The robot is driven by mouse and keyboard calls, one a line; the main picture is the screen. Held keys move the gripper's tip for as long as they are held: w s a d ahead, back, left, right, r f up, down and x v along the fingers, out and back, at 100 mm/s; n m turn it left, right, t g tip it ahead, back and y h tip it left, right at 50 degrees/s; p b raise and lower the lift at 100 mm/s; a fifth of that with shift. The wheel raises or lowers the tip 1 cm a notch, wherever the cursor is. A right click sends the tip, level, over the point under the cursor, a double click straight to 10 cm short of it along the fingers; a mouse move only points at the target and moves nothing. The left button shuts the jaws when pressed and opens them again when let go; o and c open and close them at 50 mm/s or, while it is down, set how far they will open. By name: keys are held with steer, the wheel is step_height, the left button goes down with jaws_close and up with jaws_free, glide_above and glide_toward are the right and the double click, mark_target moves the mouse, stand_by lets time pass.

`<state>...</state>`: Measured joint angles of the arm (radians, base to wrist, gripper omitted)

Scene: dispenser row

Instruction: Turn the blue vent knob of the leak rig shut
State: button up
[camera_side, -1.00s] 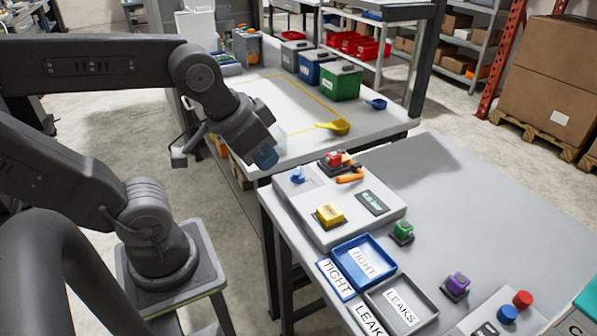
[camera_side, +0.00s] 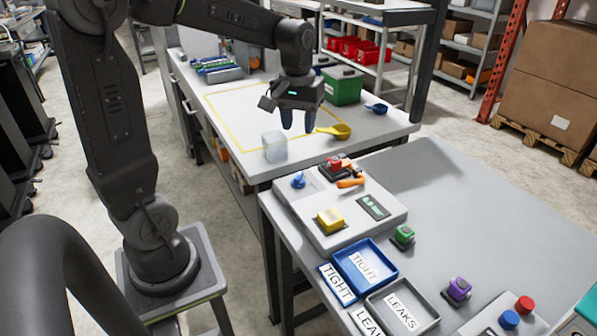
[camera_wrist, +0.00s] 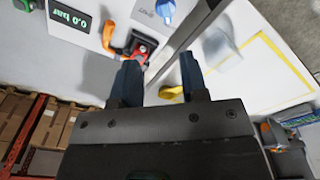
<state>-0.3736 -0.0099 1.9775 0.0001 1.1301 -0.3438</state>
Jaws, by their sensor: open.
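The leak rig (camera_side: 330,235) is a pale box on the near table. Its blue vent knob (camera_side: 298,180) is at the rig's far left corner, and it also shows at the top edge of the wrist view (camera_wrist: 166,10). A red block (camera_side: 335,164) with an orange lever (camera_side: 350,182) is beside it, and a yellow block (camera_side: 330,220) sits nearer. The rig's display (camera_wrist: 70,16) reads 0.0 bar. My gripper (camera_side: 298,130) is open and empty, fingers pointing down, above and behind the knob and apart from it. The knob's turn position is too small to tell.
A blue TIGHT tray (camera_side: 392,274) and grey LEAKS tray (camera_side: 436,318) stand before the rig. Green (camera_side: 403,237) and purple (camera_side: 457,290) blocks are to the right. A translucent container (camera_side: 275,147) and yellow scoop (camera_side: 343,131) are on the back bench. The near table's far right is clear.

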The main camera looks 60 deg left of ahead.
mark_target(299, 175)
steer(key=shift+n+g, duration=0.3)
steer(key=shift+n, duration=0.1)
steer(key=f, duration=0.5)
steer(key=a+f, duration=0.1)
steer(key=f, duration=0.4)
steer(key=w+f, duration=0.1)
steer(key=f, duration=0.3)
steer(key=shift+a+f, duration=0.35)
steer(key=shift+f, duration=0.05)
jaws_close()
